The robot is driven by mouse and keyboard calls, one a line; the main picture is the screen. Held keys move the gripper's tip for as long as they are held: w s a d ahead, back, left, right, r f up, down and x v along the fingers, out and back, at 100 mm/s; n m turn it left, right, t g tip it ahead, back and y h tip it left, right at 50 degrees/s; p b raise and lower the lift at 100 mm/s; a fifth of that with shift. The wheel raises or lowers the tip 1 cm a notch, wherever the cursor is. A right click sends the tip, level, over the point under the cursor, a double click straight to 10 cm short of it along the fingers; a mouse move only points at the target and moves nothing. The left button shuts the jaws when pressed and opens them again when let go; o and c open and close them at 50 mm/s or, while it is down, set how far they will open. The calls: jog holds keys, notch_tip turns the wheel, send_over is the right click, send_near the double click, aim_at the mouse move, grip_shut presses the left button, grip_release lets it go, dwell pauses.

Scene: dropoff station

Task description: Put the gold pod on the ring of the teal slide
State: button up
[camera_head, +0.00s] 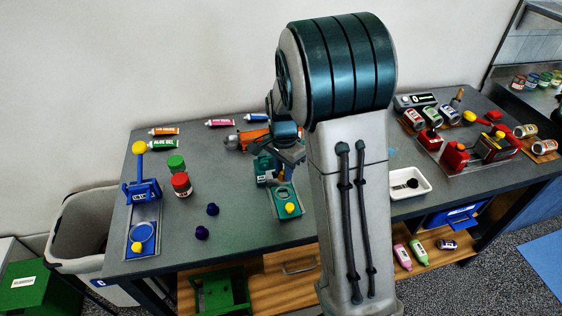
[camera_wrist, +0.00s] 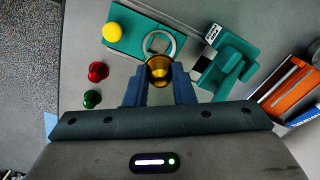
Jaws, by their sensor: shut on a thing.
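In the wrist view my gripper (camera_wrist: 159,88) is shut on the gold pod (camera_wrist: 159,69), which sits between the blue fingertips. The teal slide (camera_wrist: 137,30) lies just beyond the fingers, with its pale ring (camera_wrist: 174,41) directly behind the pod in the picture. The pod overlaps the ring's near edge; I cannot tell whether they touch. A yellow knob (camera_wrist: 112,33) is at the slide's left end. In the head view the teal slide (camera_head: 279,197) shows left of my arm.
A teal stamped block (camera_wrist: 228,70) stands right of the ring, and an orange device (camera_wrist: 287,96) farther right. A red pod (camera_wrist: 97,71) and green pod (camera_wrist: 92,98) lie left.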

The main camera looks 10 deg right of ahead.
jog(key=shift+f+b, duration=2.4)
jog(key=shift+f, duration=0.8)
jog(key=o, duration=0.8)
jog(key=shift+r, duration=0.1)
jog(key=shift+s+r+p, duration=0.1)
jog(key=shift+r+p, duration=2.8)
jog(key=shift+r, duration=0.6)
